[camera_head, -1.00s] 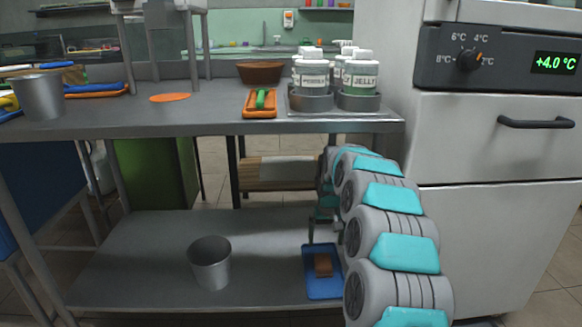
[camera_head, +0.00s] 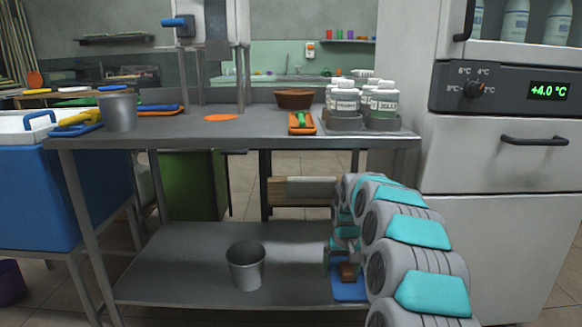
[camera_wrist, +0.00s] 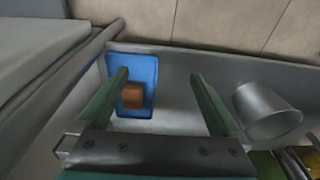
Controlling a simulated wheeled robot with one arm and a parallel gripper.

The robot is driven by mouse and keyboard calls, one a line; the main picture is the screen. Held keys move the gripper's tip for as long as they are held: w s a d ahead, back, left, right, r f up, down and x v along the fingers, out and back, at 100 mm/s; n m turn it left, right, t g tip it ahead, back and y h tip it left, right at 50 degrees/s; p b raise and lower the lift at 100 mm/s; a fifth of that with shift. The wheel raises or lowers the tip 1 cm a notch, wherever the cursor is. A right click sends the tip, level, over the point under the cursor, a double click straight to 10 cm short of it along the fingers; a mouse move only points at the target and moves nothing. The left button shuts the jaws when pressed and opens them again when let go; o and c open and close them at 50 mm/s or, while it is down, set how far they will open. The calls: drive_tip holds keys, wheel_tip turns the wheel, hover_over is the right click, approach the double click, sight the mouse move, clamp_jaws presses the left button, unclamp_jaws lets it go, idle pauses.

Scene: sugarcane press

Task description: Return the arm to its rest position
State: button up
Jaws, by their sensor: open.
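My arm reaches down at the right of the table in the head view, and my gripper (camera_head: 338,260) is at the lower shelf, beside the fridge. In the wrist view my gripper (camera_wrist: 160,76) has its two green fingers wide apart with nothing held between them. Beyond the left finger, a brown block (camera_wrist: 133,95) rests on a blue board (camera_wrist: 147,70) on the shelf. In the head view the block (camera_head: 348,272) and the board (camera_head: 351,291) are partly hidden by my arm and gripper.
The lower shelf (camera_head: 185,276) also holds a metal cup (camera_head: 246,266). The steel tabletop (camera_head: 260,131) is above my gripper, carrying another metal cup (camera_head: 118,112), white-lidded jars (camera_head: 346,99) and a brown bowl (camera_head: 294,98). The fridge (camera_head: 485,230) stands close on the right.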

drive_tip(key=s+a+r+n+g+p, duration=0.1)
drive_tip(key=s+r+p, duration=0.2)
drive_tip(key=s+r, duration=0.6)
drive_tip(key=s+a+r+p, duration=0.15)
drive_tip(key=s+r, duration=0.45)
drive_tip(key=s, duration=0.7)
drive_tip(key=s+d+r+p, duration=0.1)
drive_tip(key=s+p, duration=0.1)
drive_tip(key=s, duration=0.7)
drive_tip(key=s+d+r+g+p, duration=0.1)
drive_tip(key=s+p, duration=0.1)
drive_tip(key=s, duration=0.8)
drive_tip(key=s+d+r+m+g+p, duration=0.1)
drive_tip(key=s+r+p, duration=0.1)
drive_tip(key=s, duration=0.8)
drive_tip(key=shift+s, duration=0.2)
